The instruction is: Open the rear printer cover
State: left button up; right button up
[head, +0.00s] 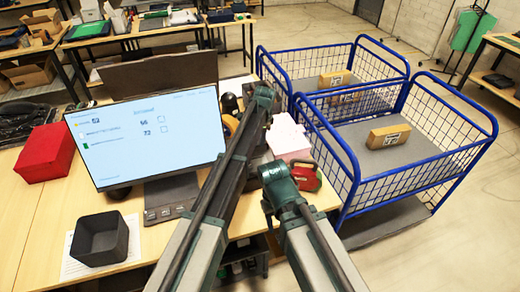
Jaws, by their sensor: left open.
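My left arm reaches up the middle of the head view, and its open gripper (263,97) is at the far end, over the back right part of the desk. A dark machine (258,147), which may be the printer, is mostly hidden behind this arm. I cannot make out its rear cover or whether the gripper touches it. My right arm comes in from the bottom right. Its dark green end (277,182) is near the desk's right edge, and its fingers are not clear.
A monitor (150,130), a red box (45,153) and a black bin (99,240) stand on the wooden desk (130,280). A pale pink block (288,138) and a red tool (306,178) lie by the right arm. Blue wire carts (345,150) holding parcels stand at the right.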

aim_at(260, 152)
pick_arm(q)
jog(key=f+b, duration=0.2)
jog(key=f, duration=0.1)
jog(key=shift+w+a+f, duration=0.1)
jog(key=shift+w, duration=0.25)
pick_arm(e)
notch_tip(260, 152, down, 3)
jog(key=shift+f, duration=0.1)
pick_arm(q)
jog(key=shift+c, duration=0.3)
grip_shut()
dwell(0.6)
